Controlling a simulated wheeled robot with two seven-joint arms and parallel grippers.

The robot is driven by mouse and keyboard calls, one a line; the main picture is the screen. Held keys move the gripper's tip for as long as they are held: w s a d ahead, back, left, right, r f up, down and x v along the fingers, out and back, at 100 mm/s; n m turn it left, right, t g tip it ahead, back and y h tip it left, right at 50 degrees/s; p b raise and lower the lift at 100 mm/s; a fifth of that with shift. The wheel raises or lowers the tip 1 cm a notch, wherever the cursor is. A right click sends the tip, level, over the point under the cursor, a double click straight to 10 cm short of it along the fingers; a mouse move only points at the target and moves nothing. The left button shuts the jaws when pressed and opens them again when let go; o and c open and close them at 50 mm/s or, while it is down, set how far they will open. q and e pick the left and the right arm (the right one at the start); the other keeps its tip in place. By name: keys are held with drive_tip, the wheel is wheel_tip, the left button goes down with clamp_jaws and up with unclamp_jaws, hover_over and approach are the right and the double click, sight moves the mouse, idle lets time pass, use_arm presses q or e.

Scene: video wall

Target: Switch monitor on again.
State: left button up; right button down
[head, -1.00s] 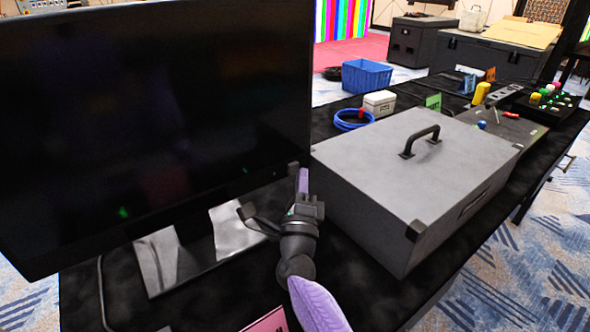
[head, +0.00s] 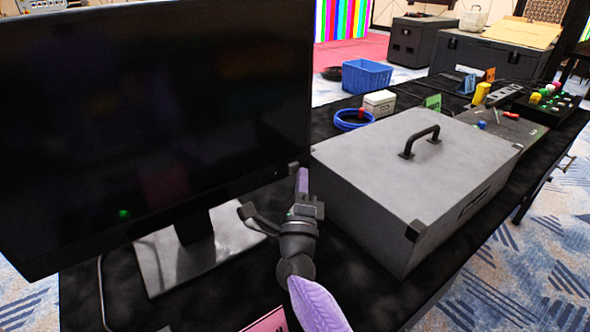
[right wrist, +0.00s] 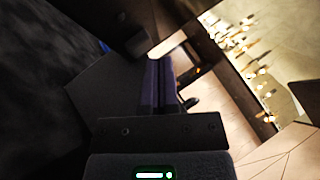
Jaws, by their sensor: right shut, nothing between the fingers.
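The monitor (head: 150,110) stands on a shiny flat foot (head: 230,240) at the left of the head view. Its screen is dark, with faint reflections and a small green spot low on it. No button can be made out on it. My right gripper (head: 303,180) is just beside the monitor's lower right corner; whether it touches the edge I cannot tell. Its purple fingers are together and empty. They also show shut in the right wrist view (right wrist: 158,85), with dark surfaces close around them. My left gripper is not in view.
A grey case (head: 400,180) with a black handle stands close right of my right gripper. Behind it are a blue cable coil (head: 345,124), a small white box (head: 379,103) and a blue crate (head: 366,76). A pink card (head: 268,322) lies at the front.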

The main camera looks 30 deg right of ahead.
drive_tip(key=shift+w+f, duration=0.1)
drive_tip(key=shift+w, duration=0.25)
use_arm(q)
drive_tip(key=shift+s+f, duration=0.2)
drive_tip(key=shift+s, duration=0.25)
use_arm(e)
drive_tip(key=shift+w, duration=0.1)
use_arm(q)
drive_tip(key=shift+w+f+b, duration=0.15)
drive_tip(key=shift+b, duration=0.2)
use_arm(e)
drive_tip(key=shift+w, duration=0.15)
use_arm(q)
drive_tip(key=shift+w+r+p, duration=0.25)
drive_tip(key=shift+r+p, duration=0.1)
drive_tip(key=shift+p, duration=0.05)
use_arm(e)
drive_tip(key=shift+s, duration=0.6)
